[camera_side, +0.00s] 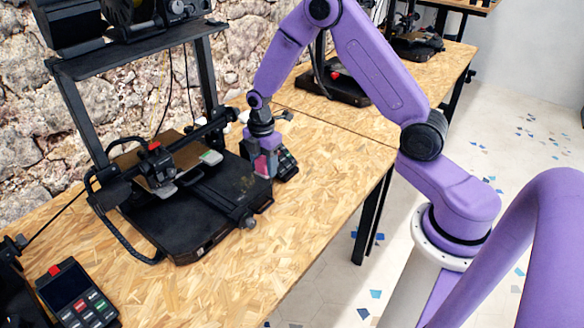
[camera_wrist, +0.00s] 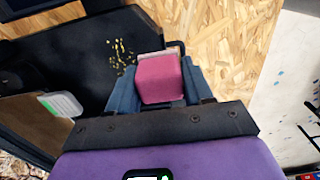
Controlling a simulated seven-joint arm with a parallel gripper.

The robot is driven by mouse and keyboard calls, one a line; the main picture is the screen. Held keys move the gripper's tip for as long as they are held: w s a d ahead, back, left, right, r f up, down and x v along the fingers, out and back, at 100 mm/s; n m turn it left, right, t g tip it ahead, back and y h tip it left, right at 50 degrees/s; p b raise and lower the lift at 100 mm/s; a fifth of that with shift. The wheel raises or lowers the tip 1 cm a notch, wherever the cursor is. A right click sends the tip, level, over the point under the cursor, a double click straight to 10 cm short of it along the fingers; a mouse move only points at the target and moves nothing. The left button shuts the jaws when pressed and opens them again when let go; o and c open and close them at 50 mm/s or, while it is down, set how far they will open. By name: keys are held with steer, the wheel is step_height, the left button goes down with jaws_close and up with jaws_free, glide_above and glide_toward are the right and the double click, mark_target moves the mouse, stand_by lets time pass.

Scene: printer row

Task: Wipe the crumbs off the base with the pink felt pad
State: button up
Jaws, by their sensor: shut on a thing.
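My gripper (camera_wrist: 160,88) is shut on the pink felt pad (camera_wrist: 160,80), which shows as a pink block between the blue fingers in the wrist view. In the side view my gripper (camera_side: 263,160) is at the right edge of the printer's black base (camera_side: 200,222), with a bit of pink pad (camera_side: 262,165) showing. The crumbs (camera_wrist: 120,54) are a small yellowish scatter on the black base in the wrist view, just left of the pad. Whether the pad touches the base I cannot tell.
The printer's frame and print head (camera_side: 158,168) stand left of my gripper. A grey-green object (camera_wrist: 60,104) lies on the base, and shows in the side view too (camera_side: 211,157). A control box (camera_side: 78,296) lies front left. Bare wooden table (camera_side: 325,165) is to the right.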

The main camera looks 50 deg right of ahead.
step_height(320, 180, up, 2)
glide_above(235, 189)
steer(key=s, duration=0.1)
steer(key=shift+d+f, duration=0.1)
steer(key=shift+f, duration=3.2)
steer(key=shift+d+f, duration=0.5)
steer(key=shift+f, duration=0.1)
steer(key=shift+c, duration=0.2)
steer(key=shift+d, duration=3.5)
steer(key=shift+a, duration=3.9)
steer(key=shift+w+a, duration=0.1)
steer(key=shift+a, duration=0.1)
steer(key=shift+w+d, duration=0.1)
steer(key=shift+w, duration=0.3)
steer(key=shift+s+d, duration=0.1)
steer(key=shift+d, duration=4)
steer(key=shift+a, duration=4)
steer(key=shift+a+r, duration=0.1)
steer(key=shift+a, duration=0.1)
step_height(235, 189, up, 8)
steer(key=shift+d+f, duration=0.1)
